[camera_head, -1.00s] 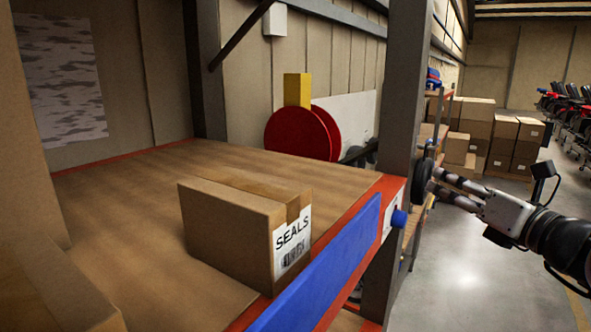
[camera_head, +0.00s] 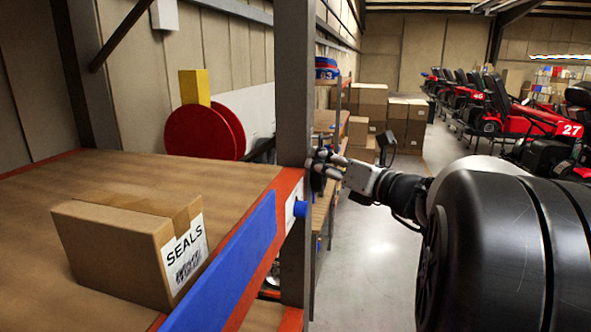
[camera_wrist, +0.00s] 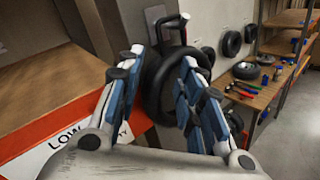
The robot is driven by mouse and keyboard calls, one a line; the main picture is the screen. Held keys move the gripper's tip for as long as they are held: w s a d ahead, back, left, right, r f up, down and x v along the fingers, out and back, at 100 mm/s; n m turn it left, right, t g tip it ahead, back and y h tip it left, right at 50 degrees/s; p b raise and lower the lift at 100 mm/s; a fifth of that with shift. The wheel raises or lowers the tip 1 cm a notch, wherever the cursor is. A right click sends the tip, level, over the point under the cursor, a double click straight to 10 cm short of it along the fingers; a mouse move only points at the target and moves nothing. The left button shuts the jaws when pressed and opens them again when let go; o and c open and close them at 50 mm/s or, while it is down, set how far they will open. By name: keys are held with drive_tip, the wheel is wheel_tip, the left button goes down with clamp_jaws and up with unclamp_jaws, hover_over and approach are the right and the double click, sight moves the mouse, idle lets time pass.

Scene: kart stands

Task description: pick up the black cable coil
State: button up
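The black cable coil (camera_wrist: 151,82) is a dark ring between the fingers of my gripper (camera_wrist: 163,62) in the wrist view. The left finger lies along its left rim, and the right finger covers part of its right side. In the head view, my gripper (camera_head: 324,164) is at the right side of the grey post, with the dark coil (camera_head: 316,178) at the fingertips. The coil's lower part is partly hidden by the fingers in the wrist view.
A "SEALS" box (camera_head: 120,249) sits on the wooden shelf (camera_head: 110,180) left of the post (camera_head: 293,100). A workbench (camera_wrist: 262,96) with tools stands beyond. Open floor (camera_head: 365,245) lies to the right.

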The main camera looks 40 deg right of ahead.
clamp_jaws()
drive_tip(key=shift+r, duration=0.25)
idle(0.3)
